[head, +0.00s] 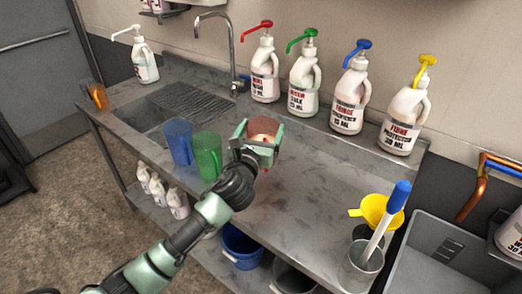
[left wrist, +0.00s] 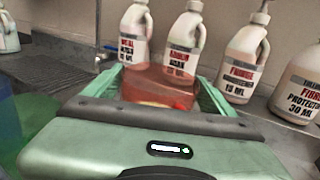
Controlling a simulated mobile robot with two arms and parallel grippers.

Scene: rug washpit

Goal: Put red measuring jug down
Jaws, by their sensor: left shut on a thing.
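My left gripper (head: 258,135) is over the middle of the metal counter (head: 290,190), shut on the red measuring jug (head: 263,127). The translucent red jug also shows between the green fingers in the left wrist view (left wrist: 155,86). The gripper hides most of the jug, and I cannot tell whether its base touches the counter. A blue jug (head: 179,142) and a green jug (head: 207,155) stand just to the left of my gripper. My right gripper is not in view.
Pump bottles with red (head: 265,75), green (head: 305,82), blue (head: 351,98) and yellow (head: 404,115) tops line the wall. A sink (head: 150,112) and tap (head: 233,60) are left. A yellow funnel (head: 376,210) and metal cup (head: 361,268) stand front right. The counter between is clear.

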